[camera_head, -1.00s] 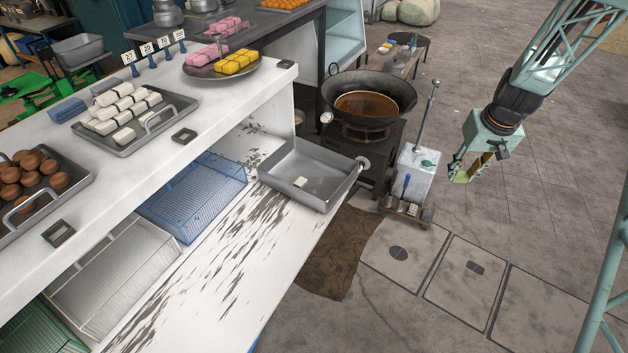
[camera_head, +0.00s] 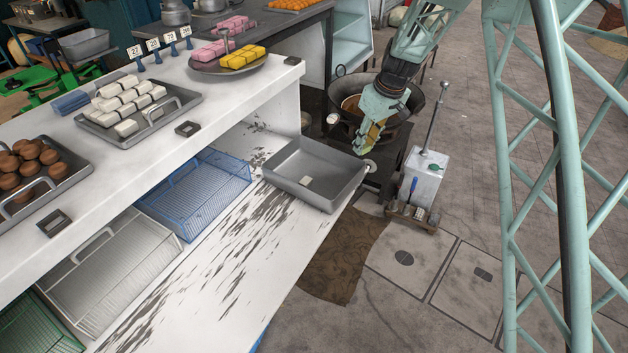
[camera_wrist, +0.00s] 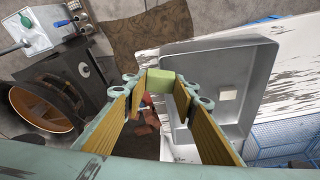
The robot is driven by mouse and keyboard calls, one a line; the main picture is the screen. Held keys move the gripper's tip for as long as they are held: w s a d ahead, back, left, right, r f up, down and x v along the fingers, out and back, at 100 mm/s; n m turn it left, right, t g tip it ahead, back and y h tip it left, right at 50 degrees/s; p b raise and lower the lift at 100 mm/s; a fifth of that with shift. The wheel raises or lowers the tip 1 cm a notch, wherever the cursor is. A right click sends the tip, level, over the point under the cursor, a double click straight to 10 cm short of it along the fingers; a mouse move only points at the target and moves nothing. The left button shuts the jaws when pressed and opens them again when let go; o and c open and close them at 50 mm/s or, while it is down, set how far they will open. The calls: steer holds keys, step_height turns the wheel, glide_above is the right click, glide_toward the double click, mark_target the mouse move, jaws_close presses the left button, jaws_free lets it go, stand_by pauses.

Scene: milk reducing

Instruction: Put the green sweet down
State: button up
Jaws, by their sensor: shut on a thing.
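The green sweet (camera_wrist: 161,82) is a pale green block between the fingertips of my gripper (camera_wrist: 160,88) in the wrist view. My gripper is shut on it. In the head view my gripper (camera_head: 366,140) hangs in front of the wok, close to the right end of the grey metal tray; the sweet cannot be made out there. In the wrist view the sweet appears beside the left edge of the grey tray (camera_wrist: 250,60). That tray (camera_head: 335,185) sits on the lower white shelf and holds one small white block (camera_head: 306,181).
The wok (camera_head: 428,92) stands on a stove behind my gripper. A white box (camera_head: 424,176) with a tall handle stands to the right. Blue (camera_head: 205,205) and white (camera_head: 110,275) wire baskets line the lower shelf. The upper counter holds sweets trays (camera_head: 165,122).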

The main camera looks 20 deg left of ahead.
steer(key=s+a+n+b, duration=0.1)
steer(key=s+a+n, duration=0.1)
steer(key=a, duration=1.2)
steer(key=shift+s+f+n+g+y, duration=0.3)
steer(key=shift+n+y, duration=0.1)
steer(key=shift+n, duration=0.3)
steer(key=shift+f, duration=0.1)
steer(key=b, duration=0.1)
glide_above(320, 169)
steer(key=d, duration=0.1)
steer(key=shift+s+d+f, duration=0.1)
steer(key=shift+s+f, duration=0.05)
steer(key=shift+f, duration=2.3)
steer(key=shift+f+b, duration=0.6)
steer(key=shift+f, duration=1.85)
steer(key=shift+f, duration=0.2)
steer(key=o, duration=0.5)
